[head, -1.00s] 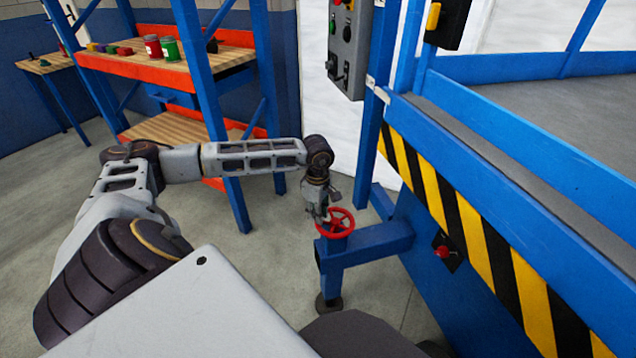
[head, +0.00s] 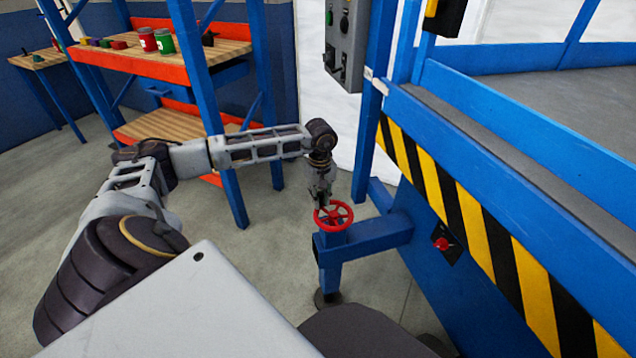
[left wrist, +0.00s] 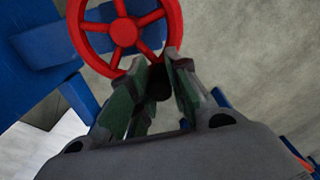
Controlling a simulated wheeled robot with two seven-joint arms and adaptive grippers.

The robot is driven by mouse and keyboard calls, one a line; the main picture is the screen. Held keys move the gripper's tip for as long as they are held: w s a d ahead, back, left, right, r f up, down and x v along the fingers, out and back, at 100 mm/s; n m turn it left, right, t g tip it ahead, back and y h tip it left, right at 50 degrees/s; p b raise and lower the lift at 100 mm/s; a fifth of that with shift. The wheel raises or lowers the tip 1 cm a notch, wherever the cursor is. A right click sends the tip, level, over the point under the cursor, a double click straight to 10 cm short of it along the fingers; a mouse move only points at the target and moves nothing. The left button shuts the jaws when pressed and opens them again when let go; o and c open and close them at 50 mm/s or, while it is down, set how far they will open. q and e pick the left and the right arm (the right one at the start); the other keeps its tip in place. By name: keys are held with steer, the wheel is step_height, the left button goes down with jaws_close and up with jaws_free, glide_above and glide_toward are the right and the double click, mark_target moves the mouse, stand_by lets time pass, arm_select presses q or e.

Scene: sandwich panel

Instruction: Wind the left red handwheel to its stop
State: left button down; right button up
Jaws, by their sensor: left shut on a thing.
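The red handwheel (head: 344,223) lies about flat on top of a short blue post beside the blue machine frame. My left gripper (head: 322,203) reaches down to its far left rim in the head view. In the left wrist view, the handwheel's red rim and spokes (left wrist: 124,32) fill the top left. My left gripper (left wrist: 160,66) has its fingers closed at the rim's near edge, with a dark part between them that may be a handle. The exact contact is partly hidden by the fingers. My right gripper is not in view.
The blue beam (head: 372,236) carries the handwheel and joins the machine at right, with a striped guard (head: 480,232) and a red knob (head: 441,243). A grey control box (head: 345,45) hangs behind. A blue and orange shelf (head: 130,66) stands left. Floor is clear between.

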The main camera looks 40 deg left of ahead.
arm_select(q)
steer(key=w+m, duration=0.1)
steer(key=m, duration=0.2)
steer(key=shift+w+r, duration=0.1)
steer(key=shift+w, duration=0.3)
steer(key=shift+w+d+m, duration=0.15)
steer(key=shift+w+m, duration=0.2)
steer(key=shift+m, duration=0.5)
steer(key=shift+w+d+m, duration=0.15)
steer(key=shift+w+m, duration=0.2)
steer(key=shift+m, duration=0.5)
steer(key=c, duration=1.3)
jaws_free()
steer(key=shift+d, duration=0.1)
step_height(320, 180, up, 12)
